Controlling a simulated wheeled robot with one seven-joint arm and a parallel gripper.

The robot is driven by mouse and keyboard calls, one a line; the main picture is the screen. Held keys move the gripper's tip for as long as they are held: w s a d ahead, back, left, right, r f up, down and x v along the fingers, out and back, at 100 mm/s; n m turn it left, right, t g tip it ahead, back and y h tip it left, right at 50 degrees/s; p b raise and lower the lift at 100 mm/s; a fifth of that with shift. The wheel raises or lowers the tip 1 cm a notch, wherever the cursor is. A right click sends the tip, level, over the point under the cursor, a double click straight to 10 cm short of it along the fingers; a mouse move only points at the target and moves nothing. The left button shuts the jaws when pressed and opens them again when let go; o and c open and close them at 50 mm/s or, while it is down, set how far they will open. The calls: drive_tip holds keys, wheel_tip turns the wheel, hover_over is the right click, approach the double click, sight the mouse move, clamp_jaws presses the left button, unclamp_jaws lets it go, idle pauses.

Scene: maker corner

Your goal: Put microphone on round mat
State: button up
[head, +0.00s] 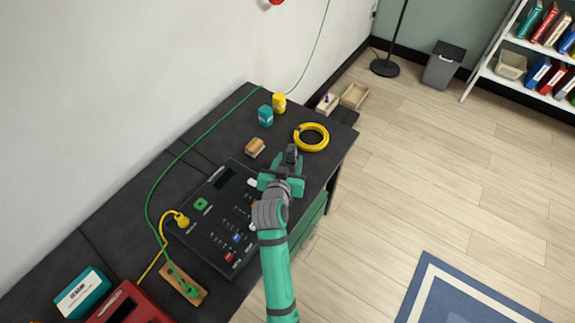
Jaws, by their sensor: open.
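My gripper (286,168) is open above the far part of the dark workbench, with its teal fingers spread. A small dark grey object (291,152) shows at the fingertips; it may be the microphone, but it is too small and too covered to be sure. I cannot tell whether the fingers touch it. I see no round mat that I can make out in this view. The arm hides part of the bench's right side.
A yellow cable coil (311,137) lies just beyond my gripper. A wooden block-like item (255,147), a teal jar (265,115) and a yellow jar (279,102) stand to the left. A black control panel (207,222) with cables fills the bench middle. A red case (128,303) sits nearer.

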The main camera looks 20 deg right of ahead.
drive_tip(key=shift+v, duration=1.6)
drive_tip(key=shift+w, duration=0.15)
drive_tip(key=shift+d, duration=0.2)
drive_tip(key=shift+a, duration=0.1)
drive_tip(key=shift+a, duration=0.1)
